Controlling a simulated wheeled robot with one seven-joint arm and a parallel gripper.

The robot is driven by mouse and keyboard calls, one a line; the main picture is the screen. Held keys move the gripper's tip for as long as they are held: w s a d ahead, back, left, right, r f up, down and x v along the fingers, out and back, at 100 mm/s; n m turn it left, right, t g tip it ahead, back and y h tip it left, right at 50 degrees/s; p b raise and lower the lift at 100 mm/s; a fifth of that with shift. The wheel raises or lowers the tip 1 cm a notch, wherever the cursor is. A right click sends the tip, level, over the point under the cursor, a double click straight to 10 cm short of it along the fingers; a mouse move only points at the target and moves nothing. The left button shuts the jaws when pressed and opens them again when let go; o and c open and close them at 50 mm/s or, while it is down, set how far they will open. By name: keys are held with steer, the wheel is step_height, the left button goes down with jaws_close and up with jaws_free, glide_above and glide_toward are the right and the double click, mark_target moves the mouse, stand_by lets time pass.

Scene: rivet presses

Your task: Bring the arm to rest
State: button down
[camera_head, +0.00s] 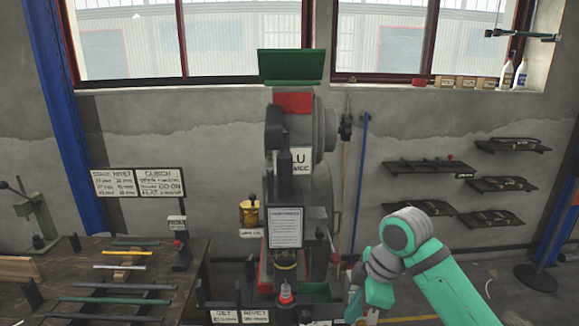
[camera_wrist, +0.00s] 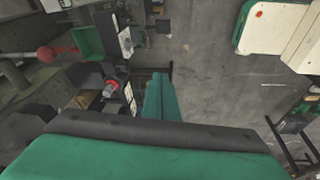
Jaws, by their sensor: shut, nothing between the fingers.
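My arm (camera_head: 433,270), turquoise with grey joints, reaches in from the lower right in the head view. It bends at a grey joint, and its far end points down just right of the rivet press (camera_head: 299,160). My gripper (camera_wrist: 160,80) shows in the wrist view as narrow green fingers close together, shut and empty. They hang above the grey floor (camera_wrist: 215,95), with the press parts on their left. In the head view, the fingertips cannot be made out clearly.
A workbench (camera_head: 195,262) with several rods stands at the left. A green tray (camera_head: 312,292) and a red-topped part (camera_head: 286,292) sit low on the press, near my arm. Wall shelves (camera_head: 425,167) hang at the right. A stand (camera_head: 540,275) is on the right floor.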

steer(key=w+a+f+m+t+y, duration=0.2)
steer(key=a+f+m+t, duration=0.15)
steer(key=a, duration=0.55)
steer(key=w+a+f+m+t+y, duration=0.1)
steer(key=a+f+m+t+y, duration=0.25)
steer(key=a, duration=0.55)
steer(key=w+a+f+m+t+y, duration=0.2)
steer(key=a+f+m+t, duration=0.15)
steer(key=a, duration=0.55)
steer(key=s+d+f+m+t+h, duration=0.2)
steer(key=s+d+f+m+h, duration=0.15)
steer(key=s+f, duration=0.55)
steer(key=s+d+f+m+t+h, duration=0.15)
steer(key=s+f+m+h, duration=0.4)
steer(key=s, duration=0.75)
steer(key=s+d+r+n, duration=0.1)
steer(key=s+d, duration=0.1)
steer(key=s, duration=0.5)
steer(key=s+d+r+n+h, duration=0.1)
steer(key=s+d, duration=0.2)
steer(key=s, duration=0.4)
steer(key=s+d+r+n, duration=0.1)
steer(key=s+d, duration=0.1)
steer(key=s, duration=0.5)
steer(key=shift+d+r, duration=0.35)
steer(key=c, duration=2.5)
jaws_free()
steer(key=shift+n, duration=0.25)
